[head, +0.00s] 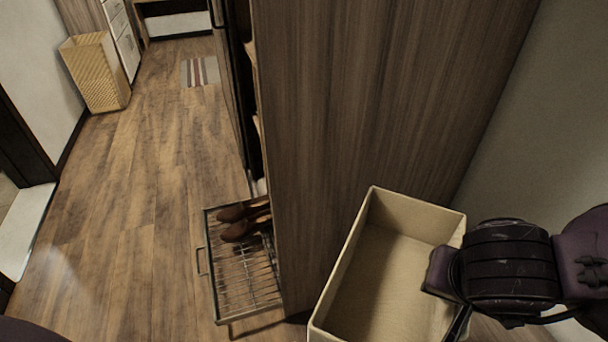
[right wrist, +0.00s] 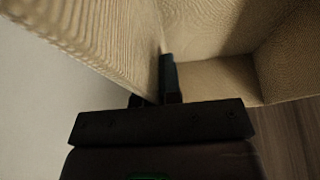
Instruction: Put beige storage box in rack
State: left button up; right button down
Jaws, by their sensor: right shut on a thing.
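The beige storage box (head: 385,270) is open-topped and looks empty in the head view. My right gripper (head: 458,292) is shut on its right wall and holds it in front of the tall wooden cabinet's side. In the right wrist view, my right gripper (right wrist: 160,85) has one finger inside the box (right wrist: 215,75) and the wall between the fingers. The rack (head: 245,280) is a pulled-out wire rack low at the cabinet's left, with brown shoes (head: 243,221) on its far part. The box is right of the rack, apart from it in the picture. My left gripper is out of view.
The tall wooden cabinet (head: 380,90) stands between the box and the open floor. A wicker basket (head: 95,72) stands by the left wall, and a striped mat (head: 200,71) lies at the back. The wooden floor (head: 150,200) left of the rack is clear.

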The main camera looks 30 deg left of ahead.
aim_at(249, 281)
jog(key=k+u, duration=0.1)
jog(key=u, duration=0.35)
jog(key=k+u, duration=0.1)
jog(key=u, duration=1.55)
jog(key=i+u, duration=0.2)
jog(key=u, duration=0.2)
jog(key=i+u, duration=0.15)
jog(key=u, duration=0.25)
jog(key=i+l, duration=0.25)
jog(key=i, duration=0.15)
jog(key=i+l, duration=0.45)
jog(key=i, duration=0.4)
jog(key=i+l, duration=0.1)
jog(key=i, duration=0.45)
jog(key=i+z, duration=0.25)
jog(key=z, duration=0.15)
jog(key=i+j+z, duration=0.1)
jog(key=z, duration=0.25)
jog(key=i+z, duration=0.1)
jog(key=z, duration=1.5)
